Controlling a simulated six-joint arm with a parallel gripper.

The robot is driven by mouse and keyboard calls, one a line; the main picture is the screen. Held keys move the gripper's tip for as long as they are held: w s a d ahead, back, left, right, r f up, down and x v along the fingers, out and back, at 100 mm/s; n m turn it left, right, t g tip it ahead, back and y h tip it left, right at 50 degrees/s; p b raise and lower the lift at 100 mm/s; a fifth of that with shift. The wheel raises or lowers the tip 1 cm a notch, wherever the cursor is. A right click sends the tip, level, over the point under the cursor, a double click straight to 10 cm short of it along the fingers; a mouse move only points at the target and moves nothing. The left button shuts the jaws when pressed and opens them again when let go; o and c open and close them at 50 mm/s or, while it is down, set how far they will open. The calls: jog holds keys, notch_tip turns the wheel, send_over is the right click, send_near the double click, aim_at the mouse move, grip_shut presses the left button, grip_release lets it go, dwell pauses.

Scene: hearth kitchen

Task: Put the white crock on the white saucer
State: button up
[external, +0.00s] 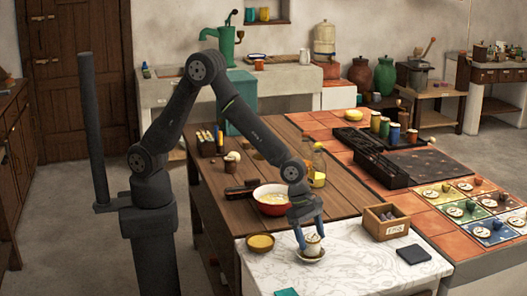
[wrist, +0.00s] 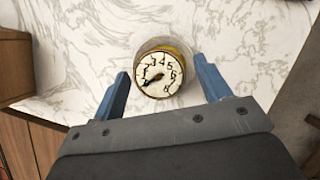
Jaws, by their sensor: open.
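The white crock (external: 314,245) stands upright on the marble top and seems to rest on the white saucer (external: 309,256), whose pale rim shows around its base. In the wrist view the crock's round top (wrist: 160,75) bears a dial-like face with dark numerals. A pale and yellowish rim shows just beyond it; I cannot tell clearly which part is saucer. My gripper (external: 310,238) is open above the saucer, with its fingers apart on either side of the crock. In the wrist view my gripper (wrist: 163,82) shows gaps between both blue fingers and the crock.
A yellow-filled bowl (external: 260,243) stands to the left, and a red bowl (external: 271,207) behind. A wooden box (external: 386,226) and a dark square (external: 413,254) lie to the right. A teal square (external: 287,292) lies at the front edge. Marble between them is clear.

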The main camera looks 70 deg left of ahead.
jog(key=v, duration=1)
jog(key=shift+r, duration=0.25)
jog(key=shift+a, duration=0.1)
jog(key=x, duration=1.2)
jog(key=shift+f, duration=0.25)
notch_tip(320, 180, up, 3)
jog(key=shift+f, duration=0.25)
jog(key=shift+r, duration=0.5)
jog(key=shift+f, duration=0.1)
